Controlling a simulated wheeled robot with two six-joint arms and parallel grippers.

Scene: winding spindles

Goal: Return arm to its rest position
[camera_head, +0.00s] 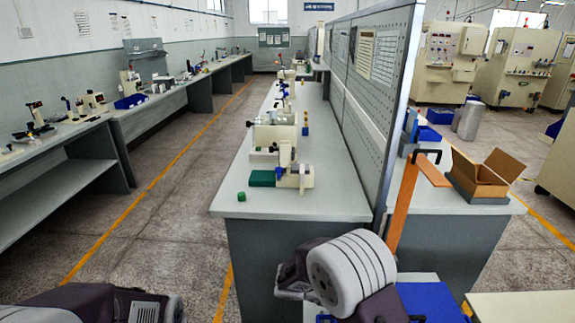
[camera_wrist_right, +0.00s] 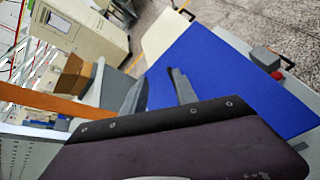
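My right arm (camera_head: 350,270) shows at the bottom middle of the head view, in front of the near end of the centre bench. My right gripper's two grey fingers (camera_wrist_right: 157,76) stand apart in the right wrist view, with nothing between them. A blue flat surface (camera_wrist_right: 225,75) lies beyond the fingers there; I cannot tell the distance. My left arm (camera_head: 95,304) shows only as dark and grey links at the bottom left of the head view. My left gripper is out of view.
The centre bench (camera_head: 322,203) carries a cream winding device (camera_head: 292,178) and a small green cube (camera_head: 241,196). A pegboard partition (camera_head: 372,110) runs along it. An open cardboard box (camera_head: 488,172) stands on the right bench, near an orange strip (camera_head: 403,205). The left aisle floor is clear.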

